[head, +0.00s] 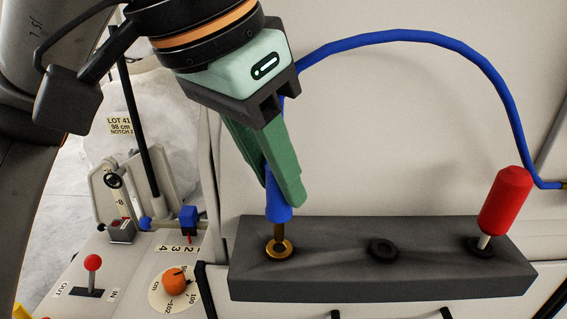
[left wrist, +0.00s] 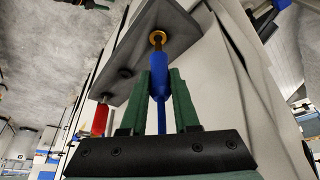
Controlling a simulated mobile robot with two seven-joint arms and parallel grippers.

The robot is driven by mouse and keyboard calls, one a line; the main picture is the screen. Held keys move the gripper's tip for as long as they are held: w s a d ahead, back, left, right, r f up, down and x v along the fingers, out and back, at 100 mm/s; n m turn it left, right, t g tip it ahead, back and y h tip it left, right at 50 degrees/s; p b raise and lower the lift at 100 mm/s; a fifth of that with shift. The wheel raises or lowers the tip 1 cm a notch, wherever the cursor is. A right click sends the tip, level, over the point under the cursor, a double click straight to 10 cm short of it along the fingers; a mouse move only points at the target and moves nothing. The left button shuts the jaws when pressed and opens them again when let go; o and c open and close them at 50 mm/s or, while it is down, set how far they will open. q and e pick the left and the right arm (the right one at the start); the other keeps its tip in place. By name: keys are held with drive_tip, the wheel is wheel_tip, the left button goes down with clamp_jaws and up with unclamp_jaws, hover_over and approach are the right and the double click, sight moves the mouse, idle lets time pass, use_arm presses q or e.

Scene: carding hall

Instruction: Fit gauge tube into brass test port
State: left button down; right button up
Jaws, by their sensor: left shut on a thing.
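The gauge tube is a blue hose (head: 420,37) with a blue end piece (head: 278,211) and a thin brass tip. My left gripper (head: 284,190) has its green fingers shut on the blue end piece, which points down at the brass test port (head: 280,251). The tip appears to meet the brass ring; I cannot tell how deep it is. In the left wrist view the blue end piece (left wrist: 160,75) lies between the fingers, its tip at the brass test port (left wrist: 157,38). My right gripper is not in view.
The grey port block (head: 330,279) also has a dark empty port (head: 383,250) in the middle and a red-handled plug (head: 504,200) at its right end. The hose arches over the pale panel. A red lever (head: 92,264) and orange knob (head: 174,282) are at lower left.

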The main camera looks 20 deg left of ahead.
sight(269, 201)
use_arm(q)
drive_tip(key=shift+f+b, duration=1.6)
drive_tip(key=shift+f, duration=0.65)
drive_tip(key=c, duration=0.6)
unclamp_jaws()
drive_tip(key=p+v, duration=0.3)
drive_tip(key=v, duration=0.9)
drive_tip(key=shift+s+r, duration=0.15)
drive_tip(key=shift+r, duration=0.1)
